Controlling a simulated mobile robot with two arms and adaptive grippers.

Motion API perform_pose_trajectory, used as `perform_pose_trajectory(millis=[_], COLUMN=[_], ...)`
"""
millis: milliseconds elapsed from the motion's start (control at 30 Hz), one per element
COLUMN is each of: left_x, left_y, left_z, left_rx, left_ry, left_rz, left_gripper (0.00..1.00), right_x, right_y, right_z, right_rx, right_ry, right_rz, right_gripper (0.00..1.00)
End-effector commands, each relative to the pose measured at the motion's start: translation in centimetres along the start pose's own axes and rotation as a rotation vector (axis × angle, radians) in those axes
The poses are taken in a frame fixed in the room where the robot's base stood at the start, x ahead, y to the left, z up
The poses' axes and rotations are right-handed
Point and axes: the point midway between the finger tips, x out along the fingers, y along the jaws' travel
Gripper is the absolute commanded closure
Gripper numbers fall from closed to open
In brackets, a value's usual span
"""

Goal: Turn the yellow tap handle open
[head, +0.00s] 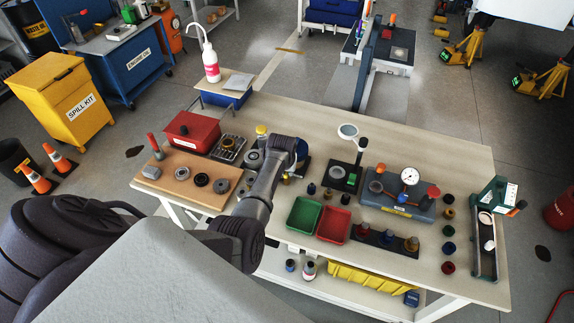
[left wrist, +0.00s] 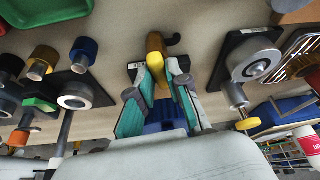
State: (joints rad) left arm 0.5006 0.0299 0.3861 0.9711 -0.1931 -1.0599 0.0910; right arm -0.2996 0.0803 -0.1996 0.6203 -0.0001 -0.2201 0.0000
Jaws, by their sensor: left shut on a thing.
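The yellow tap handle (left wrist: 156,45) is in the left wrist view, at the upper middle. In the head view my left gripper (head: 302,150) reaches down to the middle of the workbench, and my arm hides the tap there. My right gripper is not in view.
The workbench (head: 440,145) is crowded. A green tray (head: 304,214) and a red tray (head: 334,225) lie near the arm. A magnifier stand (head: 347,176) and a gauge block (head: 400,195) stand to the right. A fixture with a yellow knob (head: 262,130) stands to the left.

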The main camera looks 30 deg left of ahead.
Motion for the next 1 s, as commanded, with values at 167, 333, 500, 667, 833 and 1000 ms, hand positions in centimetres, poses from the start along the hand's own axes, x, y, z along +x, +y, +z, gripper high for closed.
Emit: perform_pose_trajectory(millis=[167,333,500,667,833,1000], left_x=[-0.21,-0.13,-0.08,-0.05,-0.05,-0.05], left_y=[-0.23,-0.22,-0.21,-0.22,-0.22,-0.22], left_z=[-0.21,-0.22,-0.21,-0.21,-0.21,-0.21], left_rx=[0.093,0.148,0.175,0.183,0.184,0.183], left_ry=[0.002,0.003,0.004,0.004,0.004,0.004], left_rz=[0.035,0.06,0.071,0.073,0.073,0.073], left_gripper=[1.0,1.0,1.0,1.0,1.0,0.73], right_x=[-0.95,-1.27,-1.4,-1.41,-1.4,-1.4], right_y=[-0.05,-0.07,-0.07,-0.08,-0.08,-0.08], right_z=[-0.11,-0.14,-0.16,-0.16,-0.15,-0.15], right_rx=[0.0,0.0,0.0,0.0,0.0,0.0], right_ry=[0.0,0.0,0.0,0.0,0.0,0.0], right_rz=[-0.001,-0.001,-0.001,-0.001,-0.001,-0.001], right_gripper=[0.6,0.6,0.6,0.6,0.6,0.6])
